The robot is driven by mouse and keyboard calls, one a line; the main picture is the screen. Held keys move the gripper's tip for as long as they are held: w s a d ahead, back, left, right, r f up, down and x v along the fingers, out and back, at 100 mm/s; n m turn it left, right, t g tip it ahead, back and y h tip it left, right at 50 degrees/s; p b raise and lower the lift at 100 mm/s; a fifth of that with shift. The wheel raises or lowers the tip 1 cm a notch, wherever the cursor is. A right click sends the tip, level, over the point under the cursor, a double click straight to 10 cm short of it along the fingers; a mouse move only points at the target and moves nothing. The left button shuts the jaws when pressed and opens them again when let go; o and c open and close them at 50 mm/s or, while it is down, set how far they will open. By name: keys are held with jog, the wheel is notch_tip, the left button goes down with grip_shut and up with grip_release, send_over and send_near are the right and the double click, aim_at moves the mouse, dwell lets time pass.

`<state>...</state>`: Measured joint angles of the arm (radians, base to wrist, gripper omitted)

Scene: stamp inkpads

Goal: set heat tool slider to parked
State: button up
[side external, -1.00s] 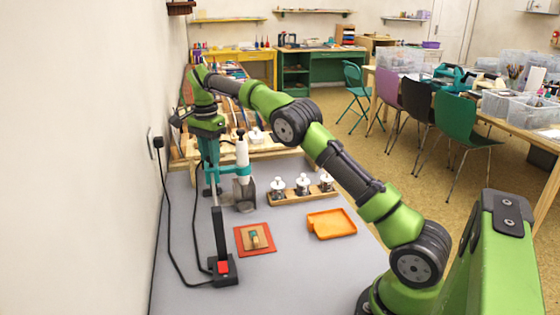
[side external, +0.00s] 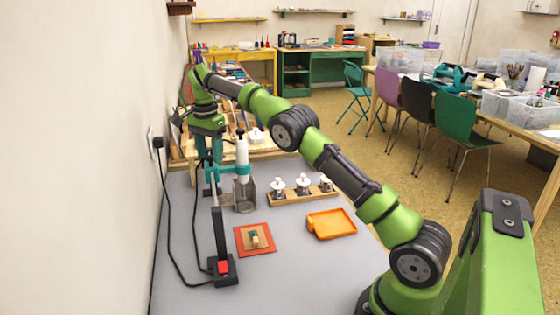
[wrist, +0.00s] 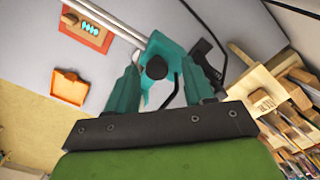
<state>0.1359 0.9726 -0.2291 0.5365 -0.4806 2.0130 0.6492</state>
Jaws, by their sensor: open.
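The heat tool's teal slider (side external: 213,174) sits at the far end of its rails, close to the white upright cylinder (side external: 242,152) and the grey metal holder (side external: 245,194). In the wrist view the slider (wrist: 160,47) carries a round black knob (wrist: 157,67), and pale rails (wrist: 112,18) run from it to the upper left. My gripper (side external: 209,158) points down above the slider. In the wrist view its teal fingers (wrist: 160,76) are apart, one on each side of the knob. Whether they touch it I cannot tell.
A black base with a red button (side external: 223,267) stands at the near end. An orange mat (side external: 241,243) with a stamp, an orange tray (side external: 332,224) and a wooden rack (side external: 300,197) lie to the right. Black cables run along the wall on the left.

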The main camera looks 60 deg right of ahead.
jog(key=shift+a, duration=0.1)
jog(key=s+a, duration=0.7)
jog(key=shift+s+a+r, duration=0.25)
jog(key=shift+s+r, duration=0.05)
jog(key=shift+r, duration=0.1)
notch_tip(320, 180, up, 16)
jog(key=s+d+f+n+h, duration=0.1)
jog(key=d+f+n, duration=0.2)
jog(key=f+n, duration=0.3)
jog(key=s+a+f+n+t+y, duration=0.1)
jog(key=s+a+f+n+t, duration=0.1)
jog(key=s, duration=0.6)
jog(key=s+a+f+n+t+y, duration=0.1)
jog(key=s+a+f+n+t, duration=0.1)
jog(key=s+a+n, duration=0.3)
jog(key=shift+s+a+f+t+y, duration=0.35)
jog(key=shift+s+a, duration=0.7)
jog(key=shift+s, duration=1.1)
jog(key=shift+c, duration=0.3)
